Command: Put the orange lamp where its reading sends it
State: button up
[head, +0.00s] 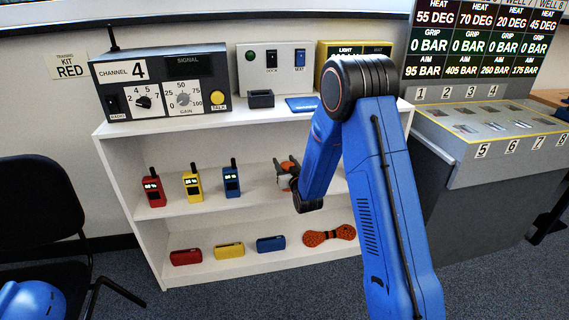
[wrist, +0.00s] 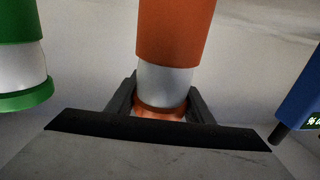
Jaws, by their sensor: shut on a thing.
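My gripper (wrist: 160,105) is shut on the orange lamp (wrist: 176,28), with one dark finger on each side of its pale band and lower orange ring. The lamp fills the upper middle of the wrist view. In the head view my gripper (head: 288,173) is at the middle shelf, right of the blue radio, and my arm hides much of that area. I cannot tell whether the lamp touches the shelf. A green lamp (wrist: 22,35) stands at the left of the wrist view. The lamp's reading is not legible.
The middle shelf holds red (head: 153,188), yellow (head: 192,183) and blue (head: 231,179) radios. A radio panel (head: 160,85) and switch box (head: 275,65) stand on top. Numbered wells (head: 492,125) and a readings board (head: 484,40) are at right.

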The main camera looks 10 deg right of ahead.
jog(key=shift+f, duration=0.1)
jog(key=o, duration=1.4)
jog(key=shift+o, duration=0.2)
